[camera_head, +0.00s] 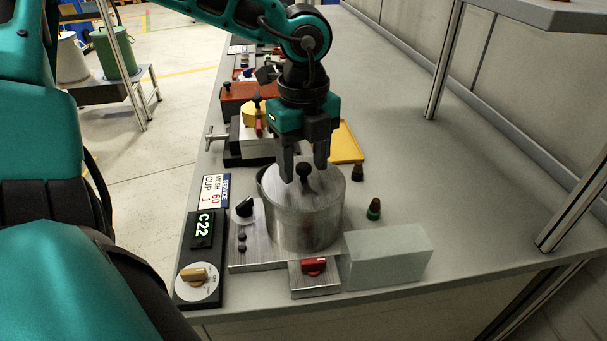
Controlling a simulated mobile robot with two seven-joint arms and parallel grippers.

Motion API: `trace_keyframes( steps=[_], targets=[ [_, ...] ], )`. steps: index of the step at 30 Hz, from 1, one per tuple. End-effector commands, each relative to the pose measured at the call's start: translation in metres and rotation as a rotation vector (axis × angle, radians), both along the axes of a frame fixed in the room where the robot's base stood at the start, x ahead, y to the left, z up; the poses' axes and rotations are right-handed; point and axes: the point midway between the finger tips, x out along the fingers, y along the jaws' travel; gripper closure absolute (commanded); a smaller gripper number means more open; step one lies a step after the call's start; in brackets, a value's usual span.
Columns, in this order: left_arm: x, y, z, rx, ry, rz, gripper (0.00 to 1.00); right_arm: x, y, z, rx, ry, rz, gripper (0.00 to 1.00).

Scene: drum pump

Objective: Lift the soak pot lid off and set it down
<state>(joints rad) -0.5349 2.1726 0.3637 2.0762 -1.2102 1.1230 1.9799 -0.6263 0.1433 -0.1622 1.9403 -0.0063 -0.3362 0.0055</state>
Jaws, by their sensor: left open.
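The soak pot (298,222) is a grey metal cylinder standing on a metal base near the front of the bench. Its lid (325,186) lies on top, with a small black knob (304,171) near the middle. My left gripper (303,180) points down right over the lid, with its two dark fingers open and spread either side of the knob. I cannot tell whether the fingers touch the knob or the lid. My right gripper is not in view.
A pale translucent block (388,256) and a red switch box (314,277) stand at the front of the pot. A C22 display panel (202,229) is at left. Two small stoppers (373,210) stand right of the pot. The bench (450,190) is clear further right, up to shelf posts.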

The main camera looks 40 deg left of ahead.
Motion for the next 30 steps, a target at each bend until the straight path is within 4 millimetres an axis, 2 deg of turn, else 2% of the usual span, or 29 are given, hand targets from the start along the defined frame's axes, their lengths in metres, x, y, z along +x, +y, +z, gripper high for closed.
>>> trace_keyframes(
  steps=[2, 18, 30],
  targets=[
    [0.0000, 0.0000, 0.0002, 0.000, 0.000, 0.000, 0.49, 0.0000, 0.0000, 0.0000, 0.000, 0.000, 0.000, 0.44],
    [0.0000, 0.0001, 0.0005, 0.000, 0.000, 0.000, 1.00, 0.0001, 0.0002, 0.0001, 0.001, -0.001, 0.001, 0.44],
    [0.0003, 0.0001, 0.0010, 0.001, -0.001, 0.000, 1.00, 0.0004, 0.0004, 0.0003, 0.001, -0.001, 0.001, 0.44]
  ],
)
